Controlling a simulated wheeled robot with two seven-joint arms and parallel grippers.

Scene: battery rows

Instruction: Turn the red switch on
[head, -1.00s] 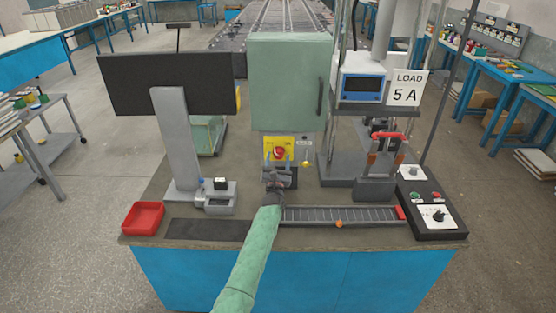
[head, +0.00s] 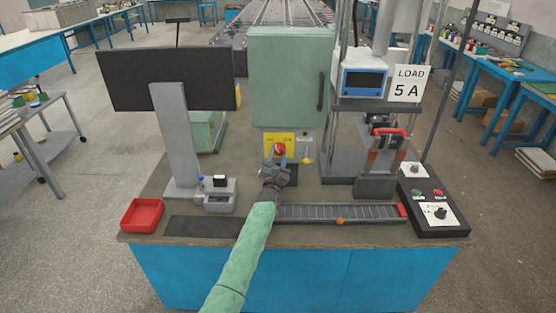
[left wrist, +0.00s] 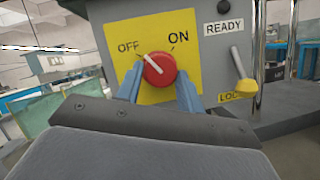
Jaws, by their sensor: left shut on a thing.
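The red switch (left wrist: 160,69) is a round knob on a yellow plate (left wrist: 190,20) marked OFF and ON. Its white pointer line points up and left, toward OFF. In the head view my left gripper (head: 277,160) reaches up to the switch from below. My right gripper is not in view.
A small lever with a yellow tip (left wrist: 246,88) stands right of the switch, near READY and LOCK labels. A monitor (head: 165,80) stands at left, a red tray (head: 142,215) at front left. A black control box (head: 438,213) is at the right.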

